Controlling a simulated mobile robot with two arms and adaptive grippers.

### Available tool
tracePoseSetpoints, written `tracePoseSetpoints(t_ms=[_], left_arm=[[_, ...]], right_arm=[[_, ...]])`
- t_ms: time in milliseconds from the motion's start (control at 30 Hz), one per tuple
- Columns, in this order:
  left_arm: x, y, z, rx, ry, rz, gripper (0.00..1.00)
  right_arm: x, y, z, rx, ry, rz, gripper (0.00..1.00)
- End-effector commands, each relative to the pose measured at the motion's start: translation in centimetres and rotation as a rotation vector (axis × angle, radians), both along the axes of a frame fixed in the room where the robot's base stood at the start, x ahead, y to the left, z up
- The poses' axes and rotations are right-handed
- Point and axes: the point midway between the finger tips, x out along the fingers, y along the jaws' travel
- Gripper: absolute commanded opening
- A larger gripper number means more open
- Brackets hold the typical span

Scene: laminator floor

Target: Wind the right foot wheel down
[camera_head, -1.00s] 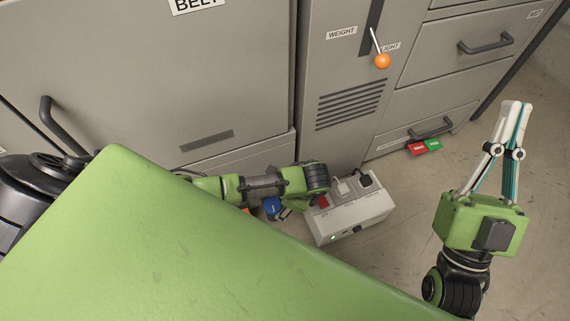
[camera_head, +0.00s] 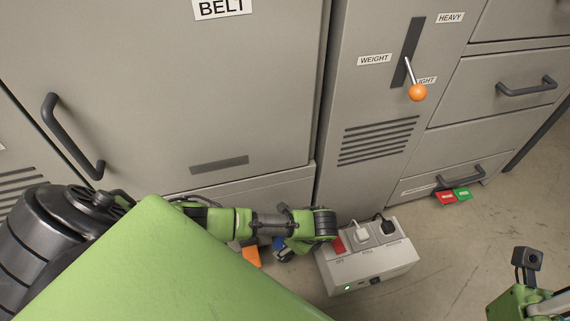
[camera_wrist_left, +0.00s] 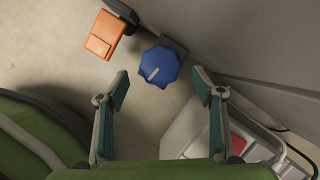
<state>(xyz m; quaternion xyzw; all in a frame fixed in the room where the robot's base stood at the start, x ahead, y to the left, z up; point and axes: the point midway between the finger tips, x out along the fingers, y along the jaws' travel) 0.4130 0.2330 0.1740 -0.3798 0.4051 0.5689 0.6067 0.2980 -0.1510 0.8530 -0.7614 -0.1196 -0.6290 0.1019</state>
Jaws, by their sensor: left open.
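The blue foot wheel (camera_wrist_left: 160,67), lobed with a pale pointer mark, sits by a dark bracket at the cabinet base in the left wrist view. In the head view the blue wheel (camera_head: 279,242) is a small patch, mostly hidden by my left forearm. My left gripper (camera_wrist_left: 161,88) is open and empty. Its fingertips stand on either side of the wheel's line, just short of it; no contact shows. In the head view my left gripper is largely hidden under its wrist. My right gripper's housing is cut off at the lower right corner; its fingers do not show.
An orange block (camera_wrist_left: 105,36) lies left of the wheel. A white power box (camera_head: 368,268) with plugs and a red switch stands close to the right of my left wrist. The grey cabinet (camera_head: 200,110) rises behind. Red and green tags (camera_head: 453,196) lie farther right.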

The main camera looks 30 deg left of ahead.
Motion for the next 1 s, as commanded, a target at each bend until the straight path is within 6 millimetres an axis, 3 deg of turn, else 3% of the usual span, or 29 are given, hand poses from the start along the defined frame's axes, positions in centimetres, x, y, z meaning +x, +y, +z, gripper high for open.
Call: tracePoseSetpoints(t_ms=[33, 233, 667, 800, 833, 1000], left_arm=[[0.0, 0.5, -1.5, 0.002, 0.002, 0.001, 0.61], [0.1, 1.3, -3.4, 0.001, 0.000, 0.001, 0.61], [0.1, 1.6, -3.9, 0.000, 0.000, 0.000, 0.61], [0.1, 1.6, -3.9, 0.000, 0.000, 0.000, 0.28], [0.1, 1.6, -3.9, 0.000, 0.000, 0.000, 0.23], [0.1, 1.6, -3.9, 0.000, 0.000, -0.001, 0.23]], right_arm=[[0.0, 0.0, -0.2, 0.000, -0.024, -0.002, 0.00], [0.2, 0.2, 0.6, -0.005, -0.066, -0.004, 0.00], [0.3, 0.3, 1.1, -0.007, -0.078, -0.005, 0.00], [0.3, 0.3, 1.1, -0.007, -0.078, -0.005, 0.00], [0.3, 0.3, 1.1, -0.007, -0.078, -0.005, 0.00], [0.3, 0.3, 1.1, -0.007, -0.079, -0.005, 0.00]])
